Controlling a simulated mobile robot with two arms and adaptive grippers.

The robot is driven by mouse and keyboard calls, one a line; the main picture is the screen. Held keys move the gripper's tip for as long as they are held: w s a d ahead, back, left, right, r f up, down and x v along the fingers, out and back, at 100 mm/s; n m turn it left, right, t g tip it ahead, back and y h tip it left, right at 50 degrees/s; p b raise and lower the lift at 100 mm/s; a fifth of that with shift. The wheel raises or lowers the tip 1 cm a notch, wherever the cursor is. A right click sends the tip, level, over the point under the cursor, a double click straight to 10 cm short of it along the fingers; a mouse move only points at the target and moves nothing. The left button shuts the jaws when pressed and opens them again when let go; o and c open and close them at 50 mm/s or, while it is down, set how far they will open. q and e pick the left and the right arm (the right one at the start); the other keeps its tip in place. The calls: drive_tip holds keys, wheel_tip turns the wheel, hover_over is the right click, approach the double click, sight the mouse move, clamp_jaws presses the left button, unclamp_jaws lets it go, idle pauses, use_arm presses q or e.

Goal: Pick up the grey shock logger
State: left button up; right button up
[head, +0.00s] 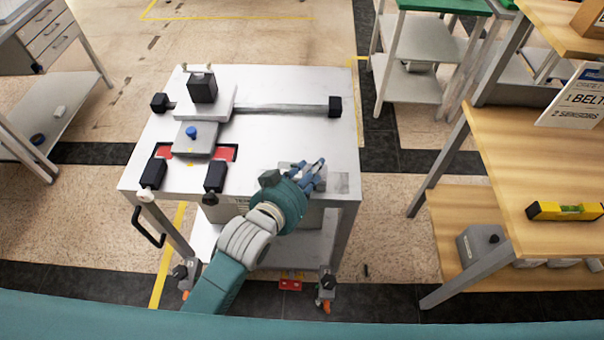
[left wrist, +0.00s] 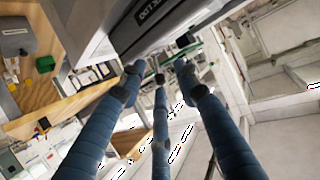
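The grey shock logger (left wrist: 172,22) fills the top of the left wrist view, its dark label partly readable. In the head view a grey patch (head: 287,166) at the cart top's front right, partly hidden behind my gripper, seems to be it. My left gripper (head: 314,172) is over that front right part. In the left wrist view its three blue fingers (left wrist: 158,75) are spread apart with nothing between them, and their tips are just below the logger in the picture. I cannot tell if they touch it. My right gripper is not in view.
The steel cart (head: 270,90) carries a black block (head: 202,87) on a pale plate, a long rail (head: 280,108), a blue-knobbed grey part (head: 193,137) and black clamps. A wooden bench (head: 530,160) at right holds a yellow level (head: 565,211). Floor lies between them.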

use_arm(q)
clamp_jaws()
drive_tip(key=shift+r, duration=0.1)
